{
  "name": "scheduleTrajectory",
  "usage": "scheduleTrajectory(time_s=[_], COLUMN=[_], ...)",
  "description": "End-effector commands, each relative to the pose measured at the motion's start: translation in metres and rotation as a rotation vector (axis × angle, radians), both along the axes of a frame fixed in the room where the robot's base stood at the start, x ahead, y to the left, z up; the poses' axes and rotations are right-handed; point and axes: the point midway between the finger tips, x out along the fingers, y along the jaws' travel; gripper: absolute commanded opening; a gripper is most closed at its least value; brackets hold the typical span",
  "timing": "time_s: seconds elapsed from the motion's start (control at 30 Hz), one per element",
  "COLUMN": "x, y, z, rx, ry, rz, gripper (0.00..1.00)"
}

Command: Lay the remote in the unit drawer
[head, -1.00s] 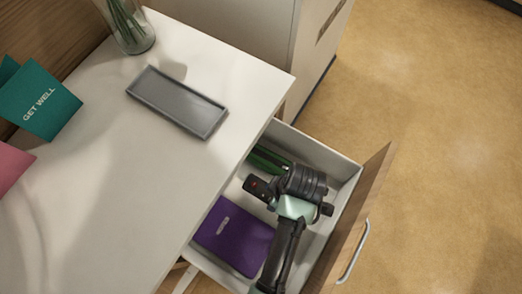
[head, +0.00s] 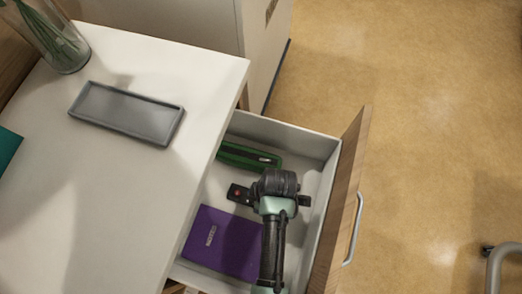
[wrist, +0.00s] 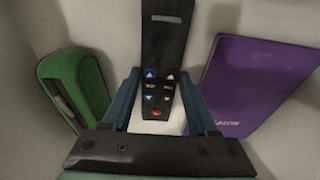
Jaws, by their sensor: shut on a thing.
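The remote (head: 238,193) is dark with a red button. In the wrist view the remote (wrist: 166,40) lies lengthwise between the two blue fingers, and its buttons face the camera. My gripper (wrist: 158,88) is shut on it near the button end. In the head view my gripper is inside the outline of the open unit drawer (head: 327,150), and the arm hides part of the drawer floor. The remote is over the floor between a green case (head: 236,152) and a purple notebook (head: 220,242). I cannot tell whether it touches the floor.
The green case (wrist: 60,75) and purple notebook (wrist: 245,80) flank the remote in the wrist view. An empty grey tray (head: 127,113) and a glass vase (head: 60,45) stand on the white unit top (head: 150,210). The wooden drawer front (head: 340,200) stands out over open floor.

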Motion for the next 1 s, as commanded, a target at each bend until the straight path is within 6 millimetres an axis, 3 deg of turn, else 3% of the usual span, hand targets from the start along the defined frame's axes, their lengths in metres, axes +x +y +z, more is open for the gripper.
scheduleTrajectory(time_s=[0.17,0.2,0.33,0.7,0.83,1.0], x=[0.0,0.0,0.0,0.0,0.0,-0.001], y=[0.0,0.0,0.0,0.0,-0.002,-0.008], z=[-0.003,-0.002,-0.002,0.003,0.023,0.061], rx=[0.0,0.0,0.0,0.0,0.0,0.0], ry=[0.0,0.0,0.0,-0.001,-0.002,-0.004], rz=[0.0,0.0,0.0,0.0,0.0,-0.001], gripper=[0.0,0.65,0.88,0.89,0.89,0.89])
